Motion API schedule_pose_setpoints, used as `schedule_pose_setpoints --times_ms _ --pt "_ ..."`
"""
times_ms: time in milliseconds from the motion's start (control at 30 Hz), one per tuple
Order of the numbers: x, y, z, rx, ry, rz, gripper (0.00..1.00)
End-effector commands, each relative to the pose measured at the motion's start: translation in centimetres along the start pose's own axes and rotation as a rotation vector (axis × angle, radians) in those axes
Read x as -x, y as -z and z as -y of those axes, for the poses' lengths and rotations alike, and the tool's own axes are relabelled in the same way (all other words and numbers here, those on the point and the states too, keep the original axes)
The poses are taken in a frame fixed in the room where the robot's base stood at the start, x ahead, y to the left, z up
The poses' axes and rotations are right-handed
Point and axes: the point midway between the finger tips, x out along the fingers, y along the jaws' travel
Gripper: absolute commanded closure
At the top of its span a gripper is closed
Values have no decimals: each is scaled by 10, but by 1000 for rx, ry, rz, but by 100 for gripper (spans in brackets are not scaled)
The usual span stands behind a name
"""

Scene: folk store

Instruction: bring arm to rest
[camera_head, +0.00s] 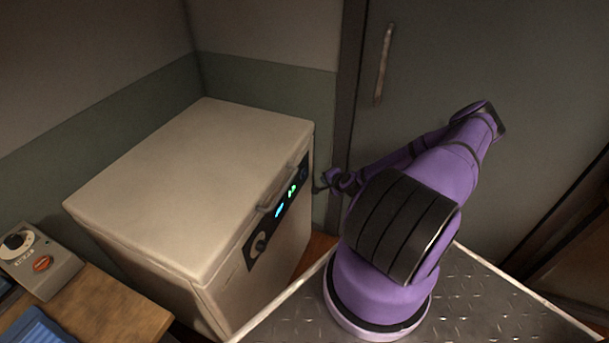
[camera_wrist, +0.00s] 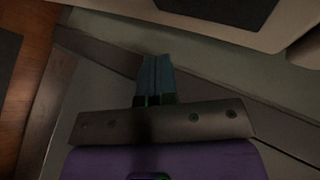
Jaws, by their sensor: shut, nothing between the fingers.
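My purple arm rises from the metal deck in the head view and bends back toward the chest freezer. My gripper (camera_head: 322,184) is small there, close to the freezer's front right side; I cannot tell whether it touches. In the wrist view my gripper (camera_wrist: 156,62) is shut, its two fingers side by side with nothing between them. The pale chest freezer (camera_head: 190,180) has its lid down, with a handle (camera_head: 283,188) and a lit control panel (camera_head: 279,212) on the front. Its edge also shows at the top of the wrist view.
A grey door (camera_head: 440,70) with a long vertical handle (camera_head: 383,64) stands behind my arm. A wooden counter (camera_head: 110,308) at lower left bears a grey device with a dial (camera_head: 40,262) and a blue object (camera_head: 38,328). A narrow gap separates freezer and deck.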

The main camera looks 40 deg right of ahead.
Motion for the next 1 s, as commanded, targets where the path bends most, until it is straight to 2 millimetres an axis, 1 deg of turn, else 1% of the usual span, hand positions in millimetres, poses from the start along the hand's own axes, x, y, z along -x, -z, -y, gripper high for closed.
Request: schedule_pose_setpoints --times_ms 767,867,1000 --pt "0 0 2 7 -2 4 100" --pt "1 -2 9 43 -15 27 100" --pt "7 -5 32 152 -53 92 100"
